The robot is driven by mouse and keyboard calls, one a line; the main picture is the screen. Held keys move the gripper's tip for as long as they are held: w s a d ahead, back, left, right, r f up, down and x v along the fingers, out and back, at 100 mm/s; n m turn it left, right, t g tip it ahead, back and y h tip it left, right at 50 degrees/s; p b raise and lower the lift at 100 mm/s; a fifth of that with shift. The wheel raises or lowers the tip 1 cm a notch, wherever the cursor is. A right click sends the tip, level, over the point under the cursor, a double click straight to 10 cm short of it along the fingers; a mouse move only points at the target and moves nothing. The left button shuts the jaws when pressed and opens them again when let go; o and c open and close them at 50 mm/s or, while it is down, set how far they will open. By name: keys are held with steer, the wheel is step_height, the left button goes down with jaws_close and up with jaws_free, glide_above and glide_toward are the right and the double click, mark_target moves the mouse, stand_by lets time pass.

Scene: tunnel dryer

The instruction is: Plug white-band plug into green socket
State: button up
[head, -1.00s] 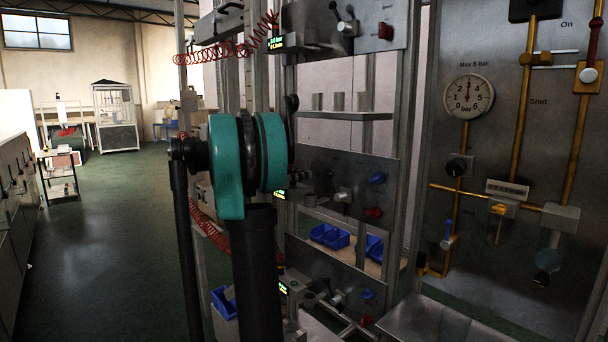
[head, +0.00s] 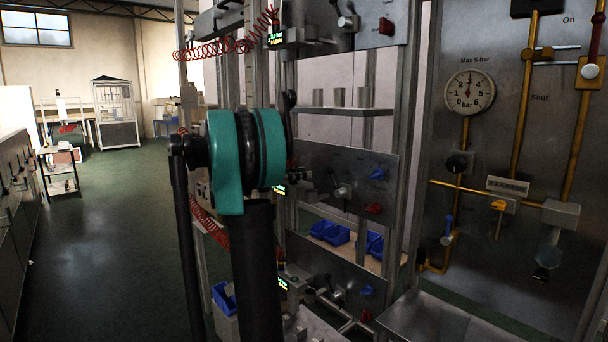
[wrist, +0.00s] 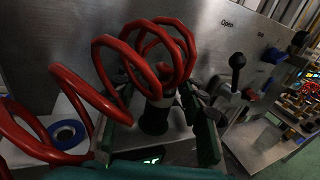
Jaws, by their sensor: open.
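In the wrist view, a black plug (wrist: 155,119) with a pale band near its top hangs at the end of a red coiled hose (wrist: 74,88). My gripper (wrist: 158,138) is open, with one green finger to the left of the plug and one to the right. I cannot tell whether either finger touches it. A blue ring-shaped socket (wrist: 66,134) sits on a pale surface at the left. I cannot make out a green socket. In the head view my own arm hides the gripper.
A metal panel (wrist: 210,40) stands close behind the hose, with a black-knobbed lever (wrist: 237,62) marked "Open" at right. In the head view, a rack holds blue bins (head: 330,233), and a gauge panel (head: 495,140) stands at right. Open floor (head: 105,220) lies at left.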

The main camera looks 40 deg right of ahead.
steer(key=v, duration=1)
steer(key=shift+a, duration=0.25)
